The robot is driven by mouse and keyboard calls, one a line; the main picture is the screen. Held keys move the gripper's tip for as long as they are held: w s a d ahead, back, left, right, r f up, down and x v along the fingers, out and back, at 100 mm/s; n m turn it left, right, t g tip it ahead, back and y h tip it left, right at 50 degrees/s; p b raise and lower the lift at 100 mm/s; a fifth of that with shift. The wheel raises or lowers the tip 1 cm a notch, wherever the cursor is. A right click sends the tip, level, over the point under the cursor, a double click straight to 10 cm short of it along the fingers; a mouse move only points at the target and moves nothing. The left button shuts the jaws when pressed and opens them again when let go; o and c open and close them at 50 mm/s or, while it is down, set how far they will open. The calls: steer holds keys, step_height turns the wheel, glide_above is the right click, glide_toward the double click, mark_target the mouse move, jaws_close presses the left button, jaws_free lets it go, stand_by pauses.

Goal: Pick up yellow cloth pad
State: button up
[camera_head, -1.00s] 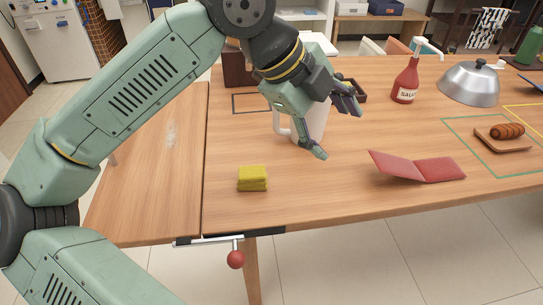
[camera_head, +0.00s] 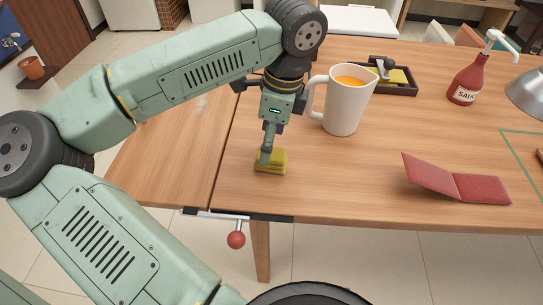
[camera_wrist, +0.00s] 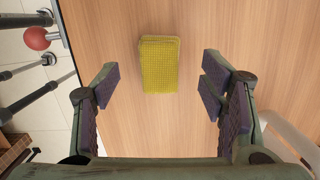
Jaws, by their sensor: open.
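The yellow cloth pad (camera_head: 272,165) lies on the wooden table near its front edge, just right of the seam between the table and the side leaf. My gripper (camera_head: 267,158) points down over it, and a finger hides part of the pad in the head view. In the wrist view the pad (camera_wrist: 160,64) lies flat ahead of my open gripper (camera_wrist: 160,85), roughly centred between the two fingers. Clear gaps show on both sides of the pad, and nothing is held. The exact height above the pad cannot be told.
A white pitcher (camera_head: 345,105) with orange liquid stands right of my gripper. Behind it is a dark tray (camera_head: 402,90) with a yellow item. A red folder (camera_head: 455,184) and a sauce bottle (camera_head: 467,82) are farther right. A red-knobbed crank (camera_head: 236,239) hangs at the front edge.

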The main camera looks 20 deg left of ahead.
mark_target(272, 153)
steer(key=f, duration=0.2)
steer(key=f+p, duration=0.1)
steer(key=shift+d+f, duration=0.25)
steer(key=shift+f, duration=0.15)
steer(key=shift+a+f, duration=0.1)
steer(key=shift+f, duration=0.45)
steer(key=shift+c, duration=0.4)
steer(key=c, duration=1)
